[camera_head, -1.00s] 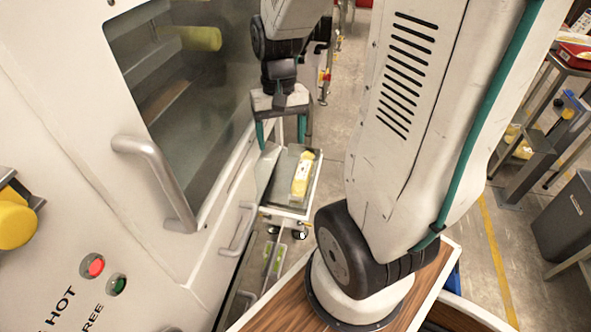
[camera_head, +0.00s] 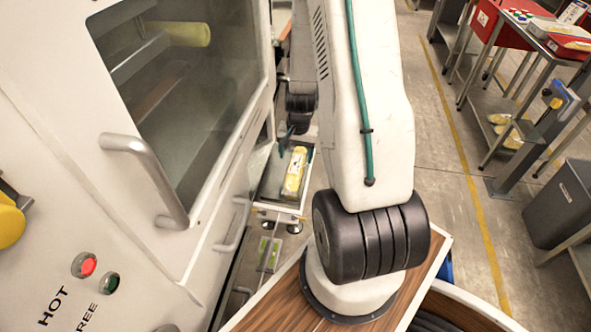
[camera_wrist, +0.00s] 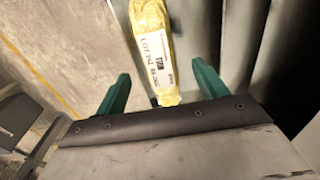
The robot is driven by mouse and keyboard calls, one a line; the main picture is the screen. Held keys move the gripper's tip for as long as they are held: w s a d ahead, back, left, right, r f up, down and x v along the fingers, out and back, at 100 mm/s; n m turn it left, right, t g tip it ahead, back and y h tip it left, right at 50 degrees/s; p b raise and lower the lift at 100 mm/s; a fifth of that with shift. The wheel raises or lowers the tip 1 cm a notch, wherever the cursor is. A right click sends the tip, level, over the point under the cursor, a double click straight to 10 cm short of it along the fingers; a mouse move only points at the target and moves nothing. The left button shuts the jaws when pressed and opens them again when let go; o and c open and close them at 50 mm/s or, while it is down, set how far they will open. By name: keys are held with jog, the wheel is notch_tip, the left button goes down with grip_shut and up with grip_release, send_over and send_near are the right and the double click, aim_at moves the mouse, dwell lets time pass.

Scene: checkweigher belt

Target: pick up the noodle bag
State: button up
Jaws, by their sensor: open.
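The noodle bag (camera_head: 294,172) is a long yellow pack with a white label. It lies on a small grey tray-like platform (camera_head: 272,180) beside the white machine. In the wrist view the bag (camera_wrist: 153,45) is at top centre, with its printed label facing me. My gripper (camera_wrist: 158,88) has two teal fingers spread apart, one on each side of the line of the bag's near end. The fingers look empty. In the head view my arm hides most of the gripper; a teal finger (camera_head: 284,141) shows just left of the bag's far end.
The white machine (camera_head: 60,130) with a window and metal handle (camera_head: 150,175) stands close on the left. Metal tables with red trays (camera_head: 495,25) and a grey bin (camera_head: 568,205) stand at right. Floor between is clear.

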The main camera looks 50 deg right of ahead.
aim_at(296, 164)
notch_tip(296, 164, down, 3)
jog(key=shift+f, duration=0.2)
jog(key=c, duration=1.2)
jog(key=shift+r, duration=0.15)
